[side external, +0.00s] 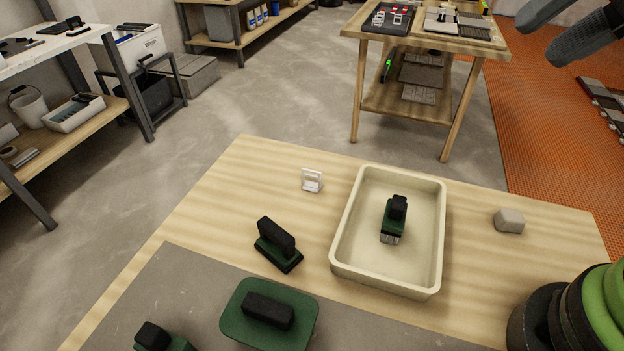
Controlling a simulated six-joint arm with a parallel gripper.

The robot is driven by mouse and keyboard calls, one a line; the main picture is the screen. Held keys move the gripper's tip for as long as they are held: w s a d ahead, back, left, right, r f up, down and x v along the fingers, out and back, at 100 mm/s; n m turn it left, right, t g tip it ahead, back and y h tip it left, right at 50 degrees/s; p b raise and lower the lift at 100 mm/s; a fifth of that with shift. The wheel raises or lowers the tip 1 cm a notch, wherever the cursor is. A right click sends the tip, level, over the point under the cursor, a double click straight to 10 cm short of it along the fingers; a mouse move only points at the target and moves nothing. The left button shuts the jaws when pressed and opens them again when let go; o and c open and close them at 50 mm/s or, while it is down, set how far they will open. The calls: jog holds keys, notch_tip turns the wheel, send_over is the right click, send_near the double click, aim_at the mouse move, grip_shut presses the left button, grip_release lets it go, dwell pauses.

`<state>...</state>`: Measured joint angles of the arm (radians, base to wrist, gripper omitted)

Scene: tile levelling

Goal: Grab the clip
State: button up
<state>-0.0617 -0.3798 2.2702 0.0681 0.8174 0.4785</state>
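The clip (312,180) is a small white piece with an opening in it. It stands on the wooden table near its far edge, left of the cream tray. My gripper (546,36) shows at the top right corner, partly cut off by the picture edge. Its two dark grey fingers are apart with nothing seen between them. It is high above the scene and well away from the clip, to the right in the picture.
The cream tray (342,262) holds a green and black brush (393,219). A green-based black-handled tool (277,245), a green float (268,314) and another handled tool (160,338) are nearer. A grey block (509,220) lies right. The wood around the clip is clear.

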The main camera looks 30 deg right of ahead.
jog(key=w+a+f+m+g, duration=0.1)
jog(key=w+a+f+m, duration=0.15)
jog(key=w, duration=0.25)
jog(key=w+a+f+m, duration=0.1)
jog(key=w+f+m, duration=0.1)
jog(key=w+m, duration=0.25)
jog(key=m+g, duration=0.2)
jog(key=m, duration=0.9)
send_over(313, 171)
jog(key=s+d, duration=0.2)
notch_tip(313, 171, down, 20)
jog(key=shift+y, duration=0.3)
jog(key=shift+x, duration=3.05)
jog(key=shift+w+a+r, duration=0.1)
jog(key=shift+w+r, duration=0.05)
grip_shut()
